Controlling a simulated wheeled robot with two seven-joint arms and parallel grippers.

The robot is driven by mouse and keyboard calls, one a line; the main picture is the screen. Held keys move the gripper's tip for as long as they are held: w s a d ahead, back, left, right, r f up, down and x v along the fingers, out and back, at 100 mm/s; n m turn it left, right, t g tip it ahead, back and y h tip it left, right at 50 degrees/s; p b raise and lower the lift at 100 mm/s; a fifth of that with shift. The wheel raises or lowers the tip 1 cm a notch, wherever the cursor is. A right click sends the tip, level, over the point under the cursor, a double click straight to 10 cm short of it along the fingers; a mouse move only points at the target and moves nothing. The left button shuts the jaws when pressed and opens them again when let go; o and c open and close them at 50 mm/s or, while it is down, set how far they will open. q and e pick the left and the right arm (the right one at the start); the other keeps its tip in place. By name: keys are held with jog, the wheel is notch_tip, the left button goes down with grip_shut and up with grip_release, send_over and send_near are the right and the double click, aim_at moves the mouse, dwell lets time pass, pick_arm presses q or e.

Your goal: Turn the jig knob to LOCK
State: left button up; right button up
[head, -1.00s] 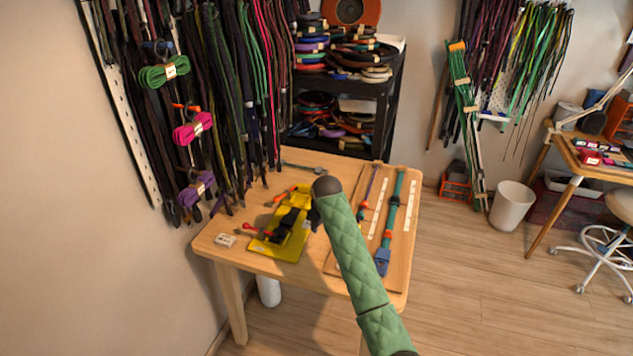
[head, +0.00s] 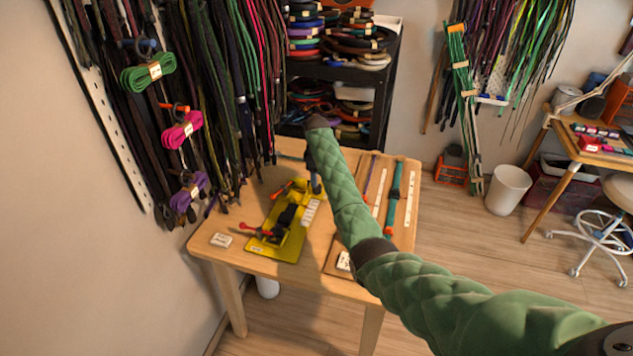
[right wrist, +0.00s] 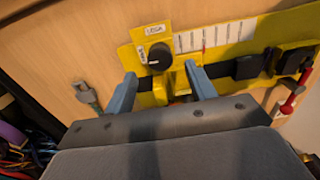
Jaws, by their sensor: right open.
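The yellow jig (head: 292,248) lies on the wooden table, and it also shows in the right wrist view (right wrist: 232,55). Its round black knob (right wrist: 160,56) stands at the jig's left end in the right wrist view. White labels sit above and to the left of the knob; their lettering is too small to read surely, and the knob's setting is unclear. My right gripper (right wrist: 161,88) is open, its two blue-grey fingers apart and just below the knob in that view, empty. In the head view my right gripper (head: 315,180) is over the jig's far end, hiding the knob there. My left gripper is out of view.
A red-handled clamp (head: 250,228) and a dark strap (right wrist: 220,70) are on the jig. A wooden board (head: 400,225) with straps lies to the right on the table (head: 225,260). Cords hang at the left wall. A black shelf (head: 345,72) stands behind.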

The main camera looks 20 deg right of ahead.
aim_at(317, 188)
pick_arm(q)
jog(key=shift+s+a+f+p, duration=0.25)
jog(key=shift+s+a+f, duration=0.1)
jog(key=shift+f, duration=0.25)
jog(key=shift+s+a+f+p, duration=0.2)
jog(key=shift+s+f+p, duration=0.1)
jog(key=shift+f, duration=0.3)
pick_arm(e)
jog(key=shift+f, duration=2.2)
jog(key=c, duration=1)
